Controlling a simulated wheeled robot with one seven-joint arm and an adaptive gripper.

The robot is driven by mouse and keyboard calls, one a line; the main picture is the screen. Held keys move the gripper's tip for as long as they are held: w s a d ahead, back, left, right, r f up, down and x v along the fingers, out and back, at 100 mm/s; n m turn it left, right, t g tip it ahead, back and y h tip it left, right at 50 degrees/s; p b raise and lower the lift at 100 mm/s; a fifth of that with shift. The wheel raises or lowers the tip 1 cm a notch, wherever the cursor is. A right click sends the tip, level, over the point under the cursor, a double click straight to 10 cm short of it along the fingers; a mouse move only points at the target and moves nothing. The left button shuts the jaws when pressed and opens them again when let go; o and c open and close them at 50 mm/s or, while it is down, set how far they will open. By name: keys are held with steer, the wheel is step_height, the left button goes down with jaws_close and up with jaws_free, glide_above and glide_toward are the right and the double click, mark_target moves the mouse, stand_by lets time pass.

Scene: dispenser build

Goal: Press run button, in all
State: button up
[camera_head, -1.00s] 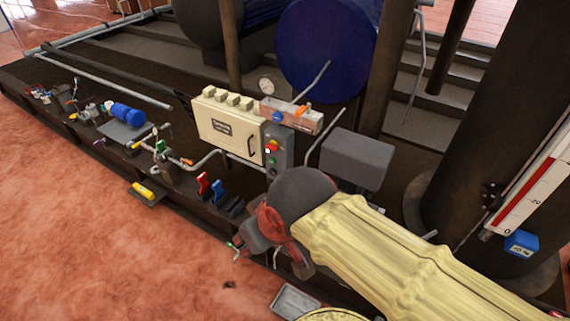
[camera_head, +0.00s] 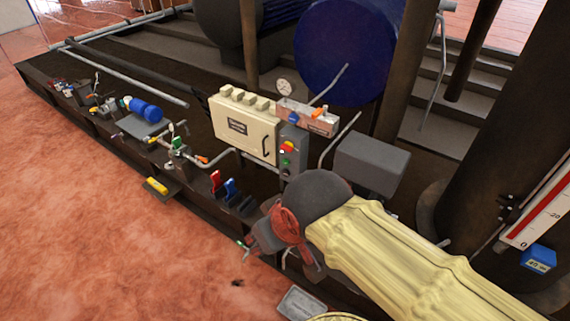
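A grey control box (camera_head: 296,137) stands at the right side of the cream cabinet in the head view. On its face are a red-and-yellow knob (camera_head: 287,147) at the top and a green button (camera_head: 285,162) below it. Smaller controls are too small to tell apart, and I can read no run label. My gripper (camera_head: 247,246) hangs at the end of my yellow-sleeved arm, below and left of the control box and apart from it. It is small and dark against the platform edge, so I cannot tell whether it is open or shut.
The cream cabinet (camera_head: 243,130) stands behind a bent grey pipe (camera_head: 218,158). Red and blue handled parts (camera_head: 230,187) sit at the platform edge left of my gripper. A grey box (camera_head: 372,162) stands right of the control box. The reddish floor (camera_head: 110,240) at left is mostly clear.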

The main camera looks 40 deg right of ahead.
steer(key=shift+c, duration=1.2)
jaws_close()
